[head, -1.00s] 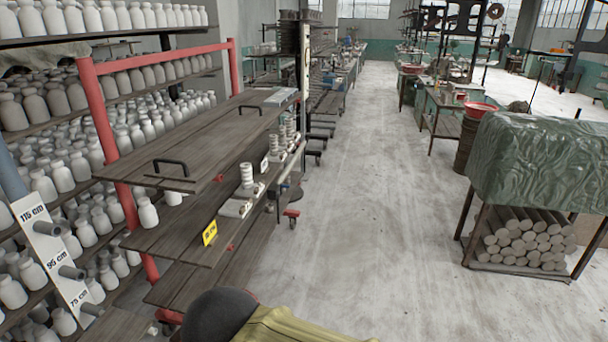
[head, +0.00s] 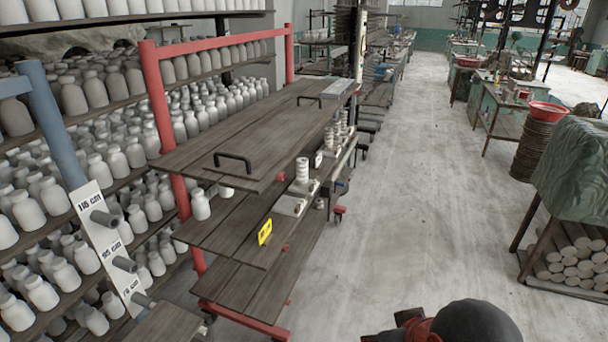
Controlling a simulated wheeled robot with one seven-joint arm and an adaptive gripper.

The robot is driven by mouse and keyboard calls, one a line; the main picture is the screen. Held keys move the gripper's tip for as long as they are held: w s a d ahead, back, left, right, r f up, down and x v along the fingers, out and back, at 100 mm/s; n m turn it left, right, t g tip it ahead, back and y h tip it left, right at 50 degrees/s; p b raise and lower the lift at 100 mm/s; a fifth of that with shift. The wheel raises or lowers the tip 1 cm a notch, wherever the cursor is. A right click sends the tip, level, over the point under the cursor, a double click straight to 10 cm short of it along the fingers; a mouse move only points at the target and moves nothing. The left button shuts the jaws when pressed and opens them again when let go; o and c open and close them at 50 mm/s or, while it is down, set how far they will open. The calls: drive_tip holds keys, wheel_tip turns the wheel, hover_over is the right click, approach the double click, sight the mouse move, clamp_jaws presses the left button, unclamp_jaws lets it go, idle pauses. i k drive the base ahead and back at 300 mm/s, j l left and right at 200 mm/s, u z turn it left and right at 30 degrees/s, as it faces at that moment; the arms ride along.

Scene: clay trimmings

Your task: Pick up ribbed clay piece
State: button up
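A pale ribbed clay piece (head: 302,172) stands upright on a light block on the middle shelf (head: 225,232) of the red-framed rack. More small ribbed pale pieces (head: 329,138) stand farther back along the same shelf edge. At this distance I cannot tell which one is meant. Part of my arm, dark and rounded, shows at the bottom right, well apart from the rack. My gripper is not in view.
The rack's top board (head: 250,125) with black handles overhangs part of the shelf. A yellow tag (head: 265,232) hangs on the shelf edge. Shelves of white bottles (head: 60,250) fill the left. A covered table (head: 575,170) stands right. The floor aisle (head: 400,190) between is clear.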

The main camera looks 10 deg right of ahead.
sight(302, 165)
drive_tip(key=i+l+u, duration=0.4)
drive_tip(key=i+l, duration=0.5)
drive_tip(key=i+l+u, duration=0.4)
drive_tip(key=i+l, duration=0.9)
drive_tip(key=l, duration=0.1)
